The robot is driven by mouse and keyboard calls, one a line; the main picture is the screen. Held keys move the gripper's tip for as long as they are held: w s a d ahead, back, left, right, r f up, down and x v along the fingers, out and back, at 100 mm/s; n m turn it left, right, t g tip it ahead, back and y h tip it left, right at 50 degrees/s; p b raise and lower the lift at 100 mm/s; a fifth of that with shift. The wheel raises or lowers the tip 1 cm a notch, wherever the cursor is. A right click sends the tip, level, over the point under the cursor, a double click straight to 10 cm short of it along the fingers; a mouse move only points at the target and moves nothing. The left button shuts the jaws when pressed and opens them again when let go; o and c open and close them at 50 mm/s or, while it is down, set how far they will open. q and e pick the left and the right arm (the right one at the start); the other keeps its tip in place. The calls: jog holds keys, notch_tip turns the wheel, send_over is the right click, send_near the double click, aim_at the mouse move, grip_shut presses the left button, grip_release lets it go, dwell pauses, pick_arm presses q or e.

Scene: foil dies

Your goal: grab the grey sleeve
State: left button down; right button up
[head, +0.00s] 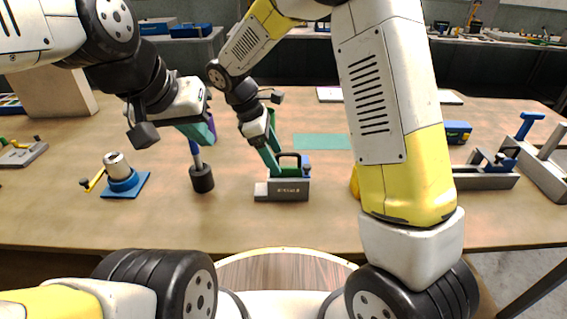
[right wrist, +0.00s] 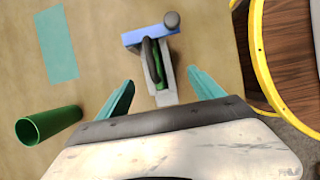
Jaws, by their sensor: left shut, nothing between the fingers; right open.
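A short light-grey cylinder (head: 116,164), which looks like the grey sleeve, sits on a blue base (head: 124,188) at the left of the table in the head view. My left gripper (head: 208,134) is shut and empty, to the right of the cylinder and above the table. My right gripper (head: 271,158) is open, over a grey block with a dark handle (head: 288,190). In the right wrist view its two teal fingers (right wrist: 163,92) are spread, and a grey block with a dark handle and blue bar (right wrist: 150,39) shows beyond them. The grey cylinder is not in that view.
A dark cylinder with a blue rod (head: 202,179) stands beneath my left gripper. Grey fixtures (head: 486,179) stand at the right. The table's front left is clear.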

aim_at(284, 174)
jog(key=shift+w+f, duration=0.1)
jog(key=shift+f, duration=0.3)
jog(key=x, duration=0.7)
jog(key=shift+w+f, duration=0.1)
jog(key=shift+w, duration=0.05)
grip_shut()
